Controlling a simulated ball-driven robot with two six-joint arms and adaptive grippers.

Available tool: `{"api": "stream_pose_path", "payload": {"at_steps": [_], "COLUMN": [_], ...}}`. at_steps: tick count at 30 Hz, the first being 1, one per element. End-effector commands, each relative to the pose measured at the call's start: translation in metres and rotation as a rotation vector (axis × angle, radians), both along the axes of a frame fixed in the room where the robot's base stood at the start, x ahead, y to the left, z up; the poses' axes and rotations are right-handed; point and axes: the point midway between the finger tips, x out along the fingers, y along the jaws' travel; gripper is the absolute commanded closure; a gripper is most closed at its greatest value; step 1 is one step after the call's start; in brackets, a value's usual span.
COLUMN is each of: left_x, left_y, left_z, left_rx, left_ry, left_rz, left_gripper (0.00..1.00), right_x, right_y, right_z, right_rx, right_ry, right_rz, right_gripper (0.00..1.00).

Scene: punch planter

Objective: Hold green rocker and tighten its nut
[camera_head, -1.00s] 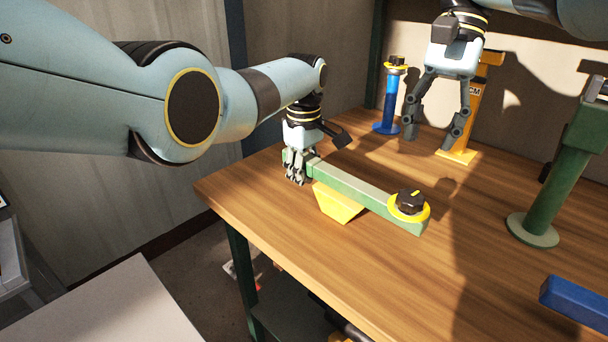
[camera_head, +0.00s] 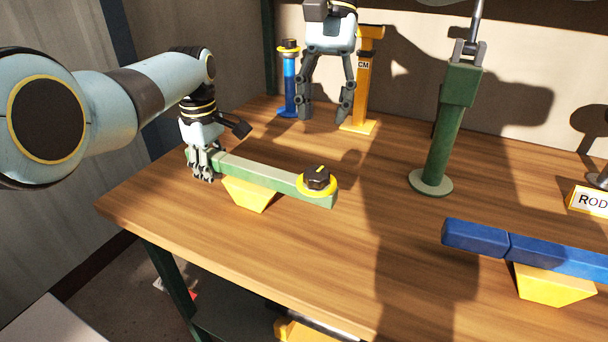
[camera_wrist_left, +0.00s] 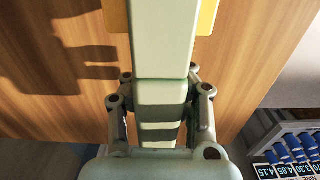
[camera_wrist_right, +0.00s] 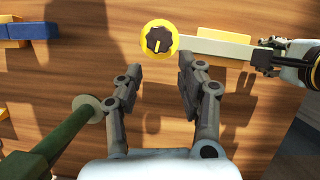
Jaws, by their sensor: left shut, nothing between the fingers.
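The green rocker (camera_head: 259,172) lies on a yellow wedge (camera_head: 249,194) on the wooden bench. Its nut, a dark knob on a yellow disc (camera_head: 317,180), sits at the rocker's right end. My left gripper (camera_head: 203,176) is shut at the rocker's left end. In the left wrist view its fingers (camera_wrist_left: 160,105) show along both sides of the rocker (camera_wrist_left: 163,40), with no clear grip. My right gripper (camera_head: 325,115) is open and empty, raised behind the rocker. In the right wrist view the nut (camera_wrist_right: 158,40) shows just beyond its fingertips (camera_wrist_right: 160,75).
A blue post (camera_head: 289,80) and a yellow post (camera_head: 363,85) stand at the back. A green post (camera_head: 440,140) stands right of centre. A blue rocker (camera_head: 500,242) on a yellow wedge lies front right. The bench's front middle is clear.

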Motion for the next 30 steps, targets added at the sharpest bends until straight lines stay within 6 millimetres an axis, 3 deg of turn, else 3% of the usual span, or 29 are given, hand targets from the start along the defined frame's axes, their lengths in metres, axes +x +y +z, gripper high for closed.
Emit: {"api": "stream_pose_path", "payload": {"at_steps": [5, 10, 12, 16, 23, 28, 30], "left_x": [0.000, 0.000, 0.000, 0.000, 0.001, 0.001, 0.000], "left_y": [0.001, 0.001, 0.001, 0.001, 0.000, 0.000, 0.000], "left_z": [0.000, 0.000, 0.000, 0.000, 0.000, 0.000, 0.000], "left_rx": [0.001, 0.002, 0.001, 0.001, 0.001, 0.000, -0.001], "left_ry": [-0.002, -0.001, -0.001, -0.001, -0.001, -0.002, -0.002], "left_rz": [0.000, 0.000, 0.000, 0.000, 0.000, 0.000, 0.001], "left_gripper": [1.00, 1.00, 1.00, 1.00, 1.00, 1.00, 1.00], "right_x": [0.000, 0.002, 0.005, 0.015, 0.022, 0.006, -0.005], "right_y": [0.000, -0.001, -0.002, -0.006, -0.032, -0.060, -0.071], "right_z": [0.000, -0.003, -0.008, -0.020, -0.026, -0.014, -0.026], "right_rx": [0.000, 0.046, 0.125, 0.372, 0.826, 0.998, 1.036], "right_ry": [0.000, -0.006, -0.020, -0.108, -0.514, -0.920, -1.027], "right_rz": [0.000, 0.027, 0.075, 0.244, 0.687, 1.062, 1.170], "right_gripper": [0.62, 0.41, 0.33, 0.33, 0.33, 0.33, 0.33]}}
